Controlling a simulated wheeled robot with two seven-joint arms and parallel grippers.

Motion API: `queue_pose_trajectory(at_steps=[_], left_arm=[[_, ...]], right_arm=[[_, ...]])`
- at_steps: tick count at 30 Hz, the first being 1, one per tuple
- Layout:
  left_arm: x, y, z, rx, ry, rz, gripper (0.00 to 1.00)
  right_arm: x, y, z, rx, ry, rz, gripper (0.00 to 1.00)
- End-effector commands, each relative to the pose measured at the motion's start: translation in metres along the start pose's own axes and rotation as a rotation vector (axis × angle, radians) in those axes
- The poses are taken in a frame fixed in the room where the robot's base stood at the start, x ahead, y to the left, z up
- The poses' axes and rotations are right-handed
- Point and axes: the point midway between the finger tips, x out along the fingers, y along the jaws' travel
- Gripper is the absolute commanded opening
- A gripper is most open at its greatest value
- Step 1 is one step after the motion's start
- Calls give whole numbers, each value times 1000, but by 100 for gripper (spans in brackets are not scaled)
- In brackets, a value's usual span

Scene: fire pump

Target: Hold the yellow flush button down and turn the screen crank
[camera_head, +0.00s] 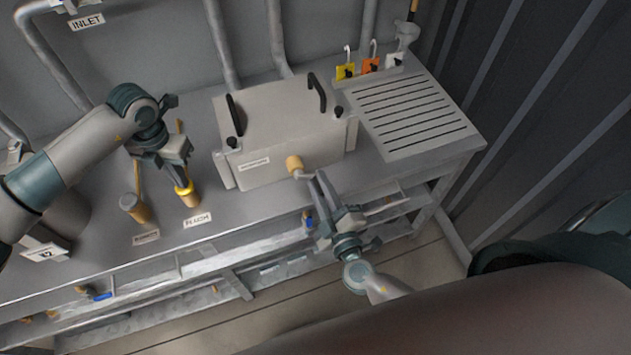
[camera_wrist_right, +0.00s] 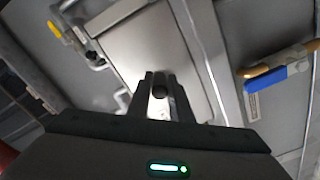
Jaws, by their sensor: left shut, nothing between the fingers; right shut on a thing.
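The yellow flush button (camera_head: 186,190) sits on a tan post on the bench, behind a label that appears to read FLUSH. My left gripper (camera_head: 181,181) is shut and empty, its tips pointing down at the top of the button and seeming to touch it. How far the button is pressed cannot be told. The screen crank (camera_head: 297,170) is on the front of the grey box, with a tan hub and a short grey arm. My right gripper (camera_head: 313,181) is shut on the crank's handle. In the right wrist view a dark round end (camera_wrist_right: 160,90) shows between the fingers.
The grey box (camera_head: 277,125) has two black handles on its lid. A second tan post (camera_head: 134,208) stands left of the button. A slotted drain panel (camera_head: 405,113) and coloured tags (camera_head: 371,66) are at right. A blue-handled valve (camera_wrist_right: 265,78) shows in the right wrist view.

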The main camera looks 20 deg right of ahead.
Motion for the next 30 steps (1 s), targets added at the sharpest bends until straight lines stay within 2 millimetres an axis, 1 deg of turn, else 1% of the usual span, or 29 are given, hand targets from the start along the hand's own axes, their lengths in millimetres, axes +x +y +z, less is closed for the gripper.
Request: queue_pose_trajectory(at_steps=[1, 6, 10, 15, 26, 27, 28, 30], left_arm=[[0, 1, -1, -1, 3, 1, 0], [0, 1, -1, -1, 3, 1, 0], [1, 1, -1, -1, 3, 1, 0], [1, 1, -1, -1, 4, 2, 0], [1, 1, -2, -1, 4, 1, 0], [1, 1, -2, -1, 4, 2, 0], [1, 1, -2, -1, 4, 2, 0], [1, 1, -2, -1, 5, 1, 0]], right_arm=[[2, 3, -4, 37, 6, 9, 0], [2, -1, -2, 139, 6, 9, 0], [3, -2, -1, 188, 5, 11, 0], [3, -2, -1, 217, 5, 13, 0], [4, -1, -1, 220, 5, 16, 0], [4, -1, 0, 220, 4, 16, 26], [4, -1, 0, 220, 4, 16, 34], [3, -2, 0, 219, 3, 14, 35]])
